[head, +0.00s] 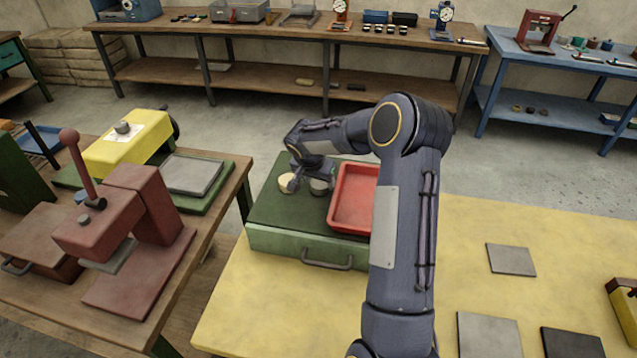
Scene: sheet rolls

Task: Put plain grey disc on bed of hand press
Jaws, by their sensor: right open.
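A grey disc (319,187) sits on the dark green top of a drawer box (265,207). A cream disc (287,183) is beside it, to the left. My right gripper (311,180) is open and low over the box top, close to both discs. Its fingers partly hide the discs, and I cannot tell whether they touch either one. A dark red hand press (112,222) with a lever and knob stands on the wooden table at left. A flat red plate (140,280) extends at its base, and a grey plate shows under its head. My left gripper is not in view.
A red tray (353,198) is on the box, right of the gripper. A yellow machine (125,145) stands behind the press. A gap separates the wooden table from the yellow table (270,310). Grey plates (511,260) lie at right. My right arm hides the middle.

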